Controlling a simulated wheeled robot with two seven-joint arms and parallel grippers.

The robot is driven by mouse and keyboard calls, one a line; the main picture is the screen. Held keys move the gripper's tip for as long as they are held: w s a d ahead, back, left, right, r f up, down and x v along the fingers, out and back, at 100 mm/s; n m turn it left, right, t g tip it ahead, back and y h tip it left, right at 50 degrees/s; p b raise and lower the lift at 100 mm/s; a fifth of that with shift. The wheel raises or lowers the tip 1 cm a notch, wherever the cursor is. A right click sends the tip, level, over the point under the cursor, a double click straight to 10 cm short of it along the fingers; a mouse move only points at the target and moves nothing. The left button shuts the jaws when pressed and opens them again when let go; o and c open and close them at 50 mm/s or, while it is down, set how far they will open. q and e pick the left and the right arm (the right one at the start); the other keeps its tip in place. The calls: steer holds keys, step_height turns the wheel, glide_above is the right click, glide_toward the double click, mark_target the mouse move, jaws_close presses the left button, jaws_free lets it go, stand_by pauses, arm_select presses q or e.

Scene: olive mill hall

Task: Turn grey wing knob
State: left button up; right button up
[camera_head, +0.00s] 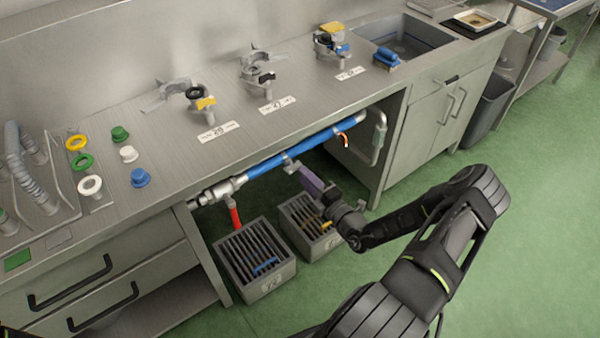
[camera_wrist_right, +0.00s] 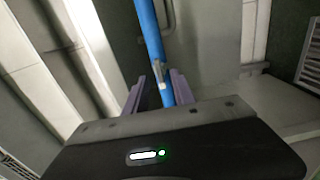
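A small grey piece that looks like the wing knob (camera_head: 291,165) sits on the blue pipe (camera_head: 262,166) under the counter. In the right wrist view a pale grey piece (camera_wrist_right: 161,76) shows on the blue pipe (camera_wrist_right: 149,33), between the finger lines; its wings cannot be made out. My right gripper (camera_head: 311,181), with purple fingers, is just below and right of the grey piece in the head view. Its fingers stand apart in the wrist view (camera_wrist_right: 160,92), with the pipe seen between them. I cannot tell whether they touch anything. My left gripper is not in view.
A red-handled valve (camera_head: 235,217) hangs from the pipe's left end, and an orange-tipped outlet (camera_head: 343,137) is near its right. Two grated grey crates (camera_head: 268,287) stand below. The counter (camera_head: 230,155) overhangs the pipe.

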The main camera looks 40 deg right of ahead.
steer(key=shift+s, duration=1.85)
